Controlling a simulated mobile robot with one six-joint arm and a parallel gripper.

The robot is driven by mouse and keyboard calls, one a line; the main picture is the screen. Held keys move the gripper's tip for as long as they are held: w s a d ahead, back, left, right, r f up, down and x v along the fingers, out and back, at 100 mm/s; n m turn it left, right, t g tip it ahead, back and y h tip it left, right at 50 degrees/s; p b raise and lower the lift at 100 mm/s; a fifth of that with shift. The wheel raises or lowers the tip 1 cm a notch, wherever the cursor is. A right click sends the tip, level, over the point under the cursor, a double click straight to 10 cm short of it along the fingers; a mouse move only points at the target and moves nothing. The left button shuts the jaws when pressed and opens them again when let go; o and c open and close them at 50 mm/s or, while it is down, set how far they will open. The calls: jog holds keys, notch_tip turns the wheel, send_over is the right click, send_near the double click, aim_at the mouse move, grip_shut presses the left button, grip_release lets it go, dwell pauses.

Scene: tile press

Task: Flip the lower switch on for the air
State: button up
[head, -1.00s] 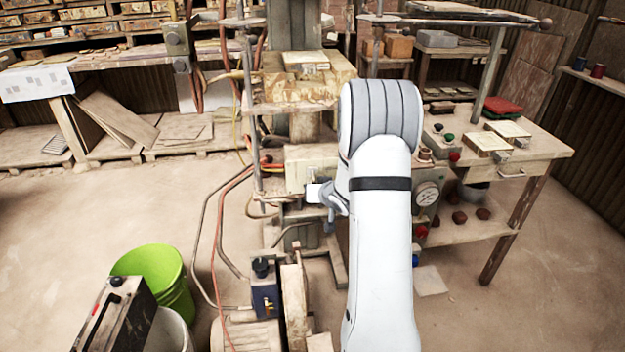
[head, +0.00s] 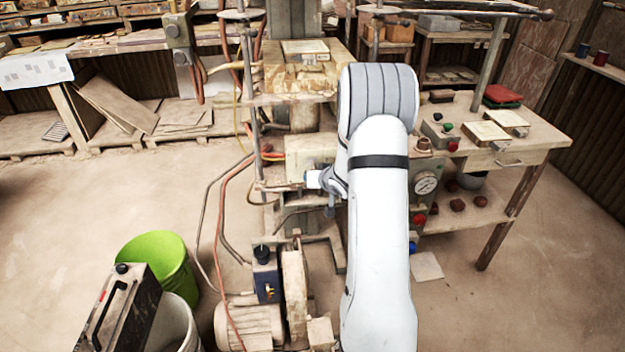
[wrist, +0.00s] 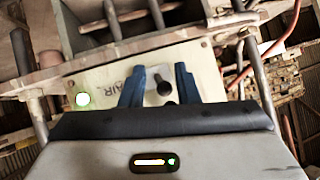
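In the wrist view a pale panel (wrist: 108,76) lettered "AIR" fills the middle, seen tilted. A dark switch lever (wrist: 163,86) stands out from it, with a dark round end just below. In the head view a cream box (head: 305,155) on the press is partly behind my arm, and my fingertips are hidden there. I cannot make out a second switch.
Metal rods and a frame edge (wrist: 120,50) lie close around the panel. In the head view hoses (head: 220,215) run left of the press, and a motor (head: 250,325) and flywheel (head: 295,290) stand below. A green bucket (head: 160,255) is at left. A workbench (head: 535,140) is at right.

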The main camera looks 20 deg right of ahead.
jog(key=shift+o, duration=0.4)
jog(key=shift+f, duration=0.1)
jog(key=v, duration=0.8)
jog(key=shift+p, duration=0.3)
jog(key=shift+a, duration=0.1)
notch_tip(320, 180, up, 6)
jog(key=s+a+g+h, duration=0.2)
jog(key=s+a, duration=0.1)
jog(key=s+a+r+n+g+p, duration=0.1)
jog(key=s+a+r+g, duration=0.1)
jog(key=s+a, duration=0.3)
jog(key=s+a+r+n+g+y, duration=0.1)
jog(key=s+a+r, duration=0.3)
jog(key=s, duration=0.8)
jog(key=s+a+r+g+p, duration=0.1)
jog(key=s+a+r+g, duration=0.2)
jog(key=s+a, duration=0.5)
jog(key=shift+s+n+g+y+p, duration=0.3)
jog(key=shift+s+n+p, duration=0.1)
jog(key=shift+s, duration=0.25)
jog(key=shift+r, duration=0.1)
